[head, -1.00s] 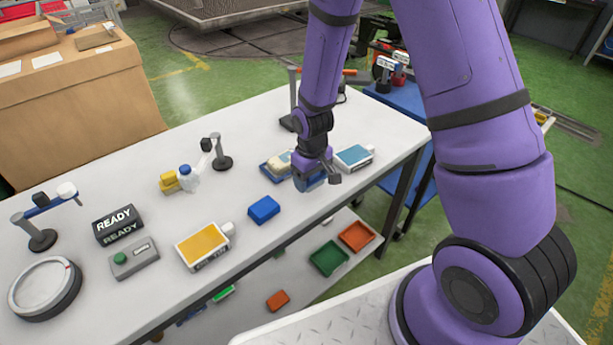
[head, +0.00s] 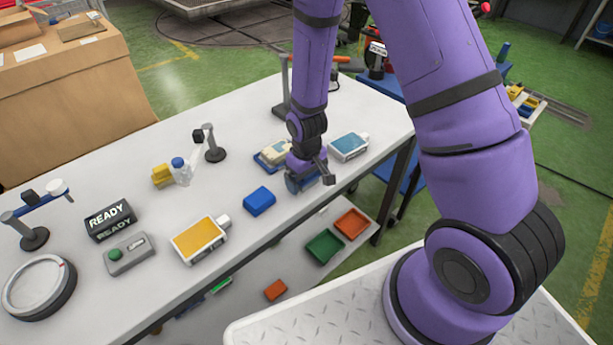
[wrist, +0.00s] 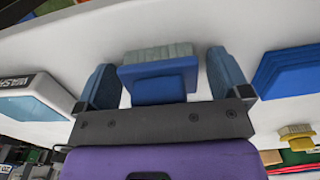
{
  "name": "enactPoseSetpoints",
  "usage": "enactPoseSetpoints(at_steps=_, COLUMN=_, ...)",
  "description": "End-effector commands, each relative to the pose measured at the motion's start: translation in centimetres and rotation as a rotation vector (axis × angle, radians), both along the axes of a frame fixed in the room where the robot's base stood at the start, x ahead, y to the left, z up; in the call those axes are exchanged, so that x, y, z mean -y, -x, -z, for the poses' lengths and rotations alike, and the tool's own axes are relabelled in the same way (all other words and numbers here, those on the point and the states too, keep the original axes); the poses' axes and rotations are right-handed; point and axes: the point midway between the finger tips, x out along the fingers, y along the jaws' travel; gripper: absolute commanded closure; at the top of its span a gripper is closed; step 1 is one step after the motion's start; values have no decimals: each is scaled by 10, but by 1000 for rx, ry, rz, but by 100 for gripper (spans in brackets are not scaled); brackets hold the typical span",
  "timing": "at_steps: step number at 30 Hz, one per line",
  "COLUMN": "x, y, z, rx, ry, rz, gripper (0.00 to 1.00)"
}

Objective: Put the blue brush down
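The blue brush (wrist: 158,80) shows in the wrist view with its blue block towards me and its grey bristles pointing away, to the white table. My gripper (wrist: 165,80) has its two blue fingers on either side of the brush, with narrow gaps between fingers and block, so it looks open. In the head view my gripper (head: 308,184) is low over the right part of the table (head: 240,250). There the brush is mostly hidden by the gripper. Whether the bristles touch the table is hard to tell.
A blue block (head: 259,201) lies left of my gripper. A blue-labelled white bottle (head: 349,147) lies to its right. A yellow-labelled bottle (head: 199,240) lies further left. A stand (head: 287,110) rises at the back.

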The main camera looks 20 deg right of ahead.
Motion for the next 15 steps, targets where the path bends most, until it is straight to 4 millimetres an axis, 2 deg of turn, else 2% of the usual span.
enactPoseSetpoints(at_steps=8, x=0, y=0, z=-10, rx=1, ry=0, rz=0, gripper=5)
enactPoseSetpoints(at_steps=15, x=0, y=-1, z=-45, rx=5, ry=-1, rz=0, gripper=5)
